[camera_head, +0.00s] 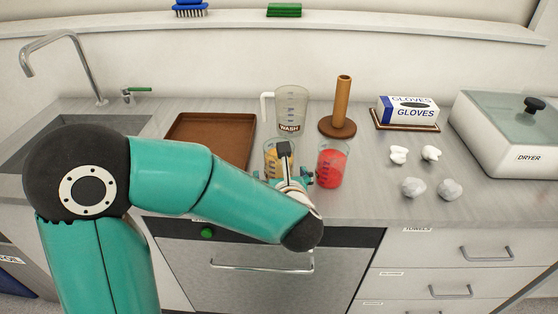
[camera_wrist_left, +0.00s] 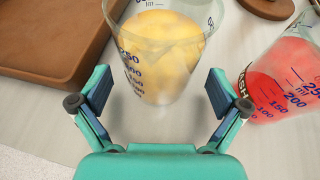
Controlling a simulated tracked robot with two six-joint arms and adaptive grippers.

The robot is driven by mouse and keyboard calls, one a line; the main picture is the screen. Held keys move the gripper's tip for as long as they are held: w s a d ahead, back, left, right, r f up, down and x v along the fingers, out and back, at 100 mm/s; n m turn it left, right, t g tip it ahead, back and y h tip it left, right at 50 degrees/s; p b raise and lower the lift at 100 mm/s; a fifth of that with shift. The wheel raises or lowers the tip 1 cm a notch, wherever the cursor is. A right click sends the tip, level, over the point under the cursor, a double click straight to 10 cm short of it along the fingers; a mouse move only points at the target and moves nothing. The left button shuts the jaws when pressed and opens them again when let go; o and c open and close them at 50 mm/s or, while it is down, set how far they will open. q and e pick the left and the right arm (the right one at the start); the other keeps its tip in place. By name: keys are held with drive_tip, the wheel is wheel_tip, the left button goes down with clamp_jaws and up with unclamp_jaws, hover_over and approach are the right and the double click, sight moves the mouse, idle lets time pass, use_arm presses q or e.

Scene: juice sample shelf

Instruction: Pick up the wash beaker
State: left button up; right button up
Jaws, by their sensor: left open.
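A clear beaker with a handle, marked WASH (camera_head: 291,112), stands upright at the back of the counter and looks empty. A beaker of yellow contents (camera_head: 270,152) stands in front of it, partly hidden by my left gripper (camera_head: 288,180). In the left wrist view my left gripper (camera_wrist_left: 160,98) is open, its fingers on either side of the near part of the yellow beaker (camera_wrist_left: 160,55), with nothing gripped. A beaker of red contents (camera_head: 331,164) stands just right of the gripper. In the wrist view this red beaker (camera_wrist_left: 285,80) carries a dark label, partly hidden, ending in "SH".
A brown tray (camera_head: 212,117) lies left of the beakers, beside the sink (camera_head: 40,145). A wooden post on a round base (camera_head: 342,105) stands right of the handled beaker. A gloves box (camera_head: 407,108), several white and grey lumps (camera_head: 413,187) and a dryer (camera_head: 510,130) are farther right.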

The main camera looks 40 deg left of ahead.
use_arm(q)
drive_tip(key=shift+x, duration=1.1)
drive_tip(key=c, duration=1.4)
drive_tip(key=shift+r, duration=0.15)
